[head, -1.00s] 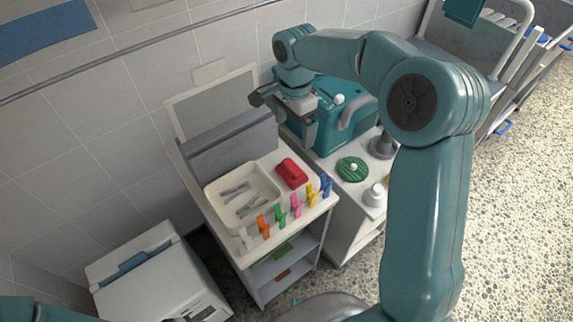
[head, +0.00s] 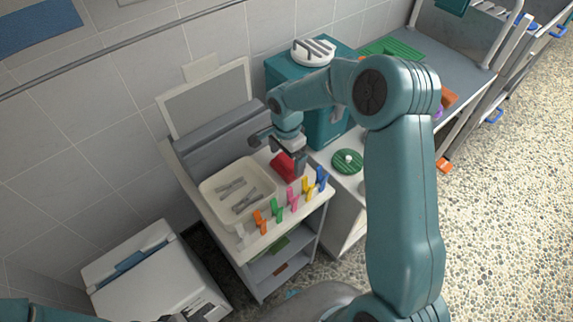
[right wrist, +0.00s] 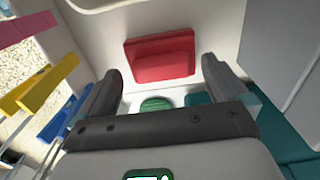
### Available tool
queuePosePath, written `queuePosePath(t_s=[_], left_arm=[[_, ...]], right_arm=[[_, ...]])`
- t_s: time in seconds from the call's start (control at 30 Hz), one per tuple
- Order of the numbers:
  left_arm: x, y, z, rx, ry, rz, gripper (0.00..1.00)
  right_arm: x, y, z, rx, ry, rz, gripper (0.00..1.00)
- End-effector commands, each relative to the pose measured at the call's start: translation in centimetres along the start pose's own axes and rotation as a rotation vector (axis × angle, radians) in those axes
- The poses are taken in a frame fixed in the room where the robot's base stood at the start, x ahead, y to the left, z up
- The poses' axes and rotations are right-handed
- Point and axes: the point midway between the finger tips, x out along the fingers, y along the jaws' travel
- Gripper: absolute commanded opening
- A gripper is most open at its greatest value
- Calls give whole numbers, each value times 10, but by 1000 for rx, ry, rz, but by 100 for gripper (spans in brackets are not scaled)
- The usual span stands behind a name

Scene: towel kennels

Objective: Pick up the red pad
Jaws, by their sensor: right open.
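The red pad (head: 281,166) lies on the white cart top, right of the cream tray. My right gripper (head: 278,150) is open just above it, partly covering it in the head view. In the right wrist view the pad (right wrist: 160,58) shows whole, beyond and between the open, empty fingertips (right wrist: 162,68). The fingers look apart from it. My left arm shows only at the bottom left edge; a small dark piece at the bottom edge may be its gripper, too cut off to read.
The cream tray (head: 208,190) holds grey utensils. Several coloured clips (head: 292,199) stand along the cart's front edge. A green disc (head: 347,161) and a teal case (head: 325,125) are on the neighbouring surface to the right. A white box (head: 150,285) stands at lower left.

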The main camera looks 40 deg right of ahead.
Motion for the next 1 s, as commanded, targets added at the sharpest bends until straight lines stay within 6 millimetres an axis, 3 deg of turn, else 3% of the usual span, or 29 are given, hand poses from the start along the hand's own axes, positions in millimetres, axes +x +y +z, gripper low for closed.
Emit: queuePosePath(t_s=[0.13, 0.37, 0.4, 0.5, 0.53, 0.83, 1.0], left_arm=[[-1, 0, 0, 0, 0, 0, 43], [-1, 0, 0, 0, 0, 0, 43], [-1, 0, 0, 0, 0, 0, 43], [-1, 0, 0, 0, 0, 0, 43], [-1, 0, 0, 0, 0, 0, 43], [-1, 0, 0, 0, 0, 0, 43], [0, 0, 0, 0, 0, 0, 43]], right_arm=[[18, -1, 0, 0, -1, 0, 100], [21, -1, 0, 0, 0, -1, 100], [21, -1, 0, 0, -1, -1, 97], [20, -1, 0, 0, -1, -1, 64], [20, -1, 0, 0, -1, -1, 58], [17, -2, 0, 0, 0, -2, 58], [-11, -2, 0, 0, 1, -6, 58]])
